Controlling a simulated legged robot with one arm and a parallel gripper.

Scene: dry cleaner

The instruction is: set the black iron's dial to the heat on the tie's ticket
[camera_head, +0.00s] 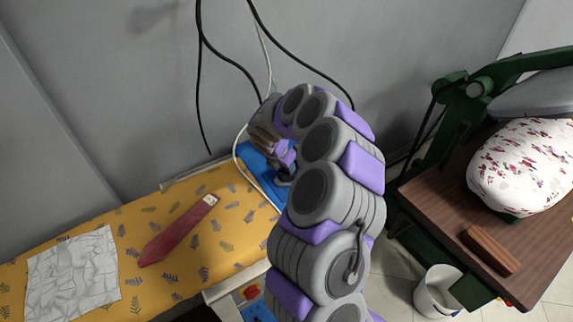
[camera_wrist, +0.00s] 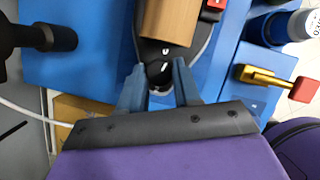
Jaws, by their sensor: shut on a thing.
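In the wrist view the black iron (camera_wrist: 204,42) lies under a light wooden handle (camera_wrist: 169,20). Its small black dial (camera_wrist: 160,72) with a white mark is at the near end, between my two blue-grey fingers. My gripper (camera_wrist: 159,68) is shut on the dial. I cannot read the dial's setting. In the head view my arm hides most of the iron and the gripper. The dark red tie (camera_head: 175,234) lies flat on the yellow patterned board. A small pale ticket (camera_head: 210,200) is at its narrow end; its marks are too small to read.
The iron is on a blue surface (camera_wrist: 75,75). Beside it are a black knobbed object (camera_wrist: 45,37), a brass fitting with a red end (camera_wrist: 270,80) and a white bottle (camera_wrist: 303,24). A crumpled white cloth (camera_head: 73,275) lies left. A green-framed press (camera_head: 455,92) stands right.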

